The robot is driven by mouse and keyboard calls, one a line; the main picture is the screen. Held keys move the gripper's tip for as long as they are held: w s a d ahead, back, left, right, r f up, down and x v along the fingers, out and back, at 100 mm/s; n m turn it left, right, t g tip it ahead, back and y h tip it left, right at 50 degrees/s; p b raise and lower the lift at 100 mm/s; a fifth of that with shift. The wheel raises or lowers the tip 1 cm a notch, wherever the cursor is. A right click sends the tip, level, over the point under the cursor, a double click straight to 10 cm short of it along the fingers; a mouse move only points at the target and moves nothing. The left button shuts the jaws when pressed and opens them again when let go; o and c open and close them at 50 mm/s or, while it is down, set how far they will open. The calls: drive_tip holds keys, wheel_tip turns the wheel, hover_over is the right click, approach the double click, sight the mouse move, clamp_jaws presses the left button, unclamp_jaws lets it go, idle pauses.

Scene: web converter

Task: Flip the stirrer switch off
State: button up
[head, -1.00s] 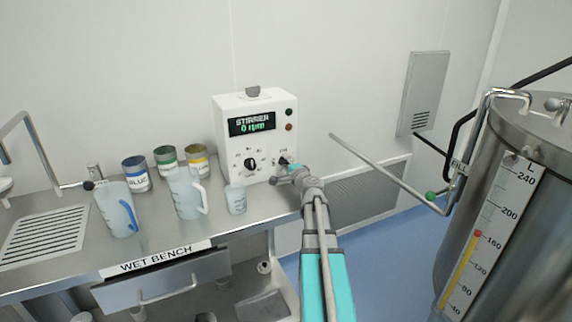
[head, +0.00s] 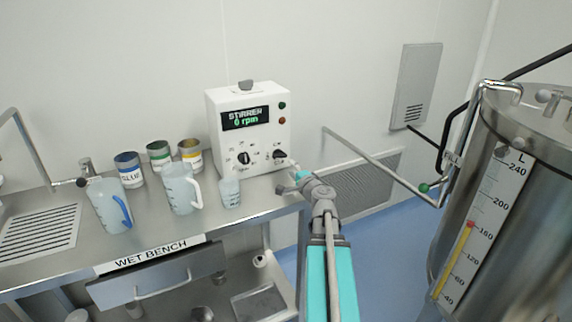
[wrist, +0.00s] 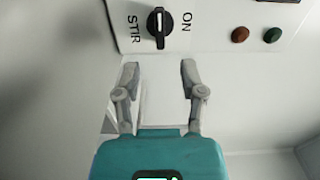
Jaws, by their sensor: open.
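The stirrer box (head: 213,118) stands on the bench, and its display reads 0 rpm. The stirrer switch (head: 280,154) is a black turn handle at the lower right of its panel. In the wrist view the switch (wrist: 159,28) sits between the words STIR and ON. Its handle lies crosswise to the line between those words and has a white mark near its top end. My gripper (wrist: 159,67) is open and empty, with its two fingers apart and short of the switch, lined up either side of it. In the head view my gripper (head: 291,183) is in front of and below the switch.
A second black knob (head: 243,158) is left of the switch. A beaker (head: 230,192), jugs (head: 181,190) and several cans (head: 128,170) stand on the wet bench (head: 60,262). A steel tank (head: 510,190) and a pipe arm (head: 375,161) are at right.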

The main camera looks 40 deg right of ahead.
drive_tip(key=shift+v, duration=1.3)
